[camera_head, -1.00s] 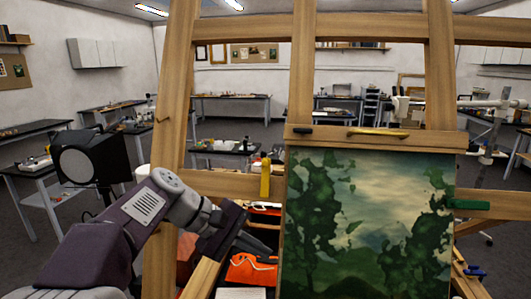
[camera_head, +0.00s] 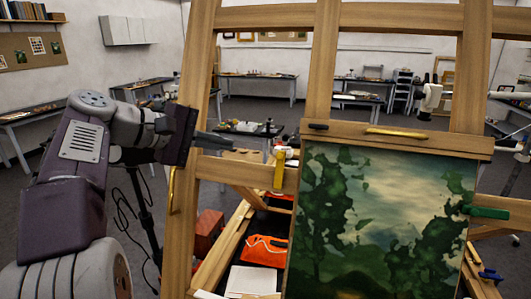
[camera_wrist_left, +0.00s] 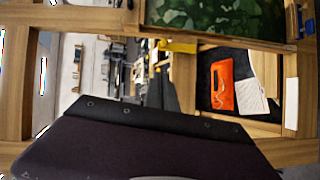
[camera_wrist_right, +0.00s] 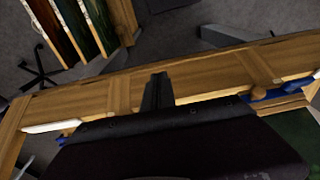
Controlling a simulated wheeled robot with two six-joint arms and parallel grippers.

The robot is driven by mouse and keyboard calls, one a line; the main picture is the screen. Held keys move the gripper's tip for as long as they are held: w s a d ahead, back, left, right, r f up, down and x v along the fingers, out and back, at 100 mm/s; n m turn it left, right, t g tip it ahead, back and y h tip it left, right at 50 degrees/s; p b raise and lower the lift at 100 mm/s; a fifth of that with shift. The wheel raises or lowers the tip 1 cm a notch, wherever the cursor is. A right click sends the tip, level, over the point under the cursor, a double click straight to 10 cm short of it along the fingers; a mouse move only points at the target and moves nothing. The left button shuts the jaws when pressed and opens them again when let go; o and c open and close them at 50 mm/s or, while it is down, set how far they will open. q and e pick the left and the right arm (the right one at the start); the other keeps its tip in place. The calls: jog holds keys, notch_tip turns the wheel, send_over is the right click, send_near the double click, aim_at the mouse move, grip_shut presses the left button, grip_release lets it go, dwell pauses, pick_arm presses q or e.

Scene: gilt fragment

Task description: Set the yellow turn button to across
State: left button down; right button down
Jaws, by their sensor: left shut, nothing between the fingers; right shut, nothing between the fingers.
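The yellow turn button (camera_head: 279,170) is a small bar standing upright on the easel's horizontal rail, just left of the green landscape painting (camera_head: 385,225). It also shows in the left wrist view (camera_wrist_left: 177,46). My left gripper (camera_head: 228,142) is shut and empty. It points right in front of the left post, left of and slightly above the button, apart from it in the picture. My right gripper (camera_wrist_right: 158,92) is outside the head view. The right wrist view shows it shut and empty by a wooden beam of the easel.
A green turn button (camera_head: 487,212) lies sideways at the painting's right edge. A brass bar (camera_head: 400,133) is on the top holder, and a brass handle (camera_head: 173,190) is on the left post (camera_head: 185,225). An orange item (camera_head: 265,250) lies in the tray below. Blue clamps (camera_wrist_right: 280,92) are near my right gripper.

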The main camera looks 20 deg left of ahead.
aim_at(280, 169)
pick_arm(q)
jog(key=w+d+f+p, duration=0.2)
jog(key=w+d+f, duration=0.2)
jog(key=w+d, duration=0.2)
jog(key=shift+w+d+f, duration=0.25)
jog(key=shift+d, duration=0.7)
jog(key=shift+w, duration=0.1)
jog(key=shift+d+r+m+p, duration=0.15)
jog(key=shift+d+m+p, duration=0.15)
jog(key=shift+p, duration=0.1)
